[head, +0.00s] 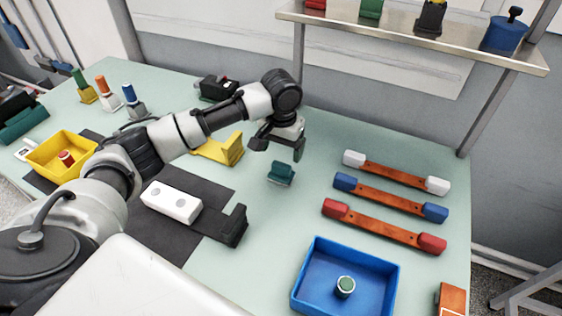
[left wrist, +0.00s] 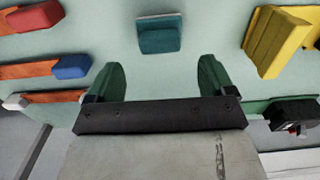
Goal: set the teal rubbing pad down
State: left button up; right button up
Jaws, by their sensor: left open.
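The teal rubbing pad (head: 281,174) sits on the pale green table, in the open area near its middle. It also shows at the top centre of the left wrist view (left wrist: 159,36), beyond the fingertips. My left gripper (head: 279,148) is above the table, just behind the pad in the head view. In the left wrist view its two green-tipped fingers (left wrist: 162,78) are spread wide with nothing between them. The pad is apart from both fingers. My right gripper is not in view.
Three orange bars with white, blue and red ends (head: 388,194) lie to the right. A blue tray (head: 306,276) holding a green-topped cylinder is at the front. A yellow bracket (head: 233,148) and a white block (head: 172,202) lie to the left. A raised shelf (head: 430,40) stands behind.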

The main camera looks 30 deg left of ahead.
aim_at(281, 165)
pick_arm(q)
notch_tip(281, 165, up, 5)
jog(key=shift+r, duration=0.1)
dwell(0.6)
